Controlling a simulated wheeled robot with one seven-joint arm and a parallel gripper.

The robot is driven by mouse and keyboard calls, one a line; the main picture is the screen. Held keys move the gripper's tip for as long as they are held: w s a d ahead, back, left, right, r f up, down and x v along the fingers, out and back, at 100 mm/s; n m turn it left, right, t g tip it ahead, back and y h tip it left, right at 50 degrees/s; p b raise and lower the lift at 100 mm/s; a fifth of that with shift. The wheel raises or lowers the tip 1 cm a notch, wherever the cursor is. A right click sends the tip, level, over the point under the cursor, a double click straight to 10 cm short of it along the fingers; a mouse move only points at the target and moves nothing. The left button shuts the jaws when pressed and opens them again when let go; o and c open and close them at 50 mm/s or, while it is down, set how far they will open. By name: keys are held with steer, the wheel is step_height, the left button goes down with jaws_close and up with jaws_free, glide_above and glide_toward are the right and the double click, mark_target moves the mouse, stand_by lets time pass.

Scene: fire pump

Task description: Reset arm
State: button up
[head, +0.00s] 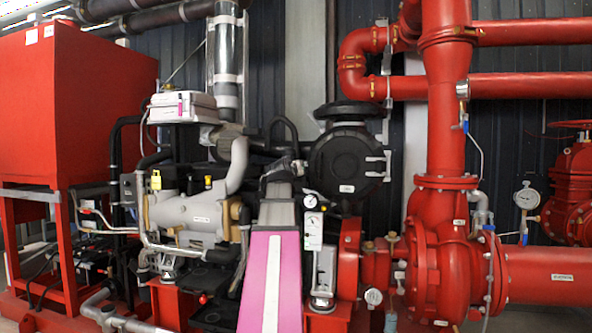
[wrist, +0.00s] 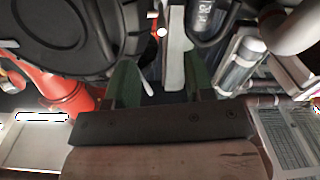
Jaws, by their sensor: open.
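My gripper (wrist: 160,78) shows in the wrist view, with two green fingers apart on a dark bar. Nothing is held between them. A pale upright bar (wrist: 174,50) shows beyond the gap; I cannot tell its distance. In the head view, my pink and white arm (head: 272,275) rises from the bottom centre in front of the engine. The gripper's fingers are not clear there.
A black round housing (head: 348,157) stands behind and right of my arm. The grey engine (head: 190,213) is on the left, by a red tank (head: 75,105). A red pump (head: 440,255), pipes and a gauge (head: 527,198) fill the right. Close clutter surrounds the arm.

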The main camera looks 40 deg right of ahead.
stand_by(0.4)
steer(key=w+a+f+n+g+y, duration=0.1)
steer(key=w+a+f+y, duration=0.25)
steer(key=a+f, duration=0.7)
steer(key=w+a+f+n+g+y, duration=0.1)
steer(key=w+a+f+n+y, duration=0.3)
steer(key=f, duration=1.2)
steer(key=w+a+f+m+g+y, duration=0.15)
steer(key=w+a+f, duration=0.35)
steer(key=a+f, duration=0.7)
steer(key=s+a+f+n+g+y, duration=0.1)
steer(key=s+a+f+g+y, duration=0.1)
steer(key=s+a+f, duration=0.3)
steer(key=s+a+f+n+g+y, duration=0.2)
steer(key=s+a+f, duration=0.2)
steer(key=a+f, duration=0.9)
steer(key=s+a+f+n+g+y, duration=0.2)
steer(key=s+a+f, duration=0.3)
steer(key=a+f, duration=0.4)
steer(key=shift+s+f, duration=0.35)
steer(key=shift+f, duration=0.35)
steer(key=shift+n+g, duration=0.25)
steer(key=shift+c, duration=0.4)
steer(key=shift+d, duration=0.1)
steer(key=shift+c, duration=0.2)
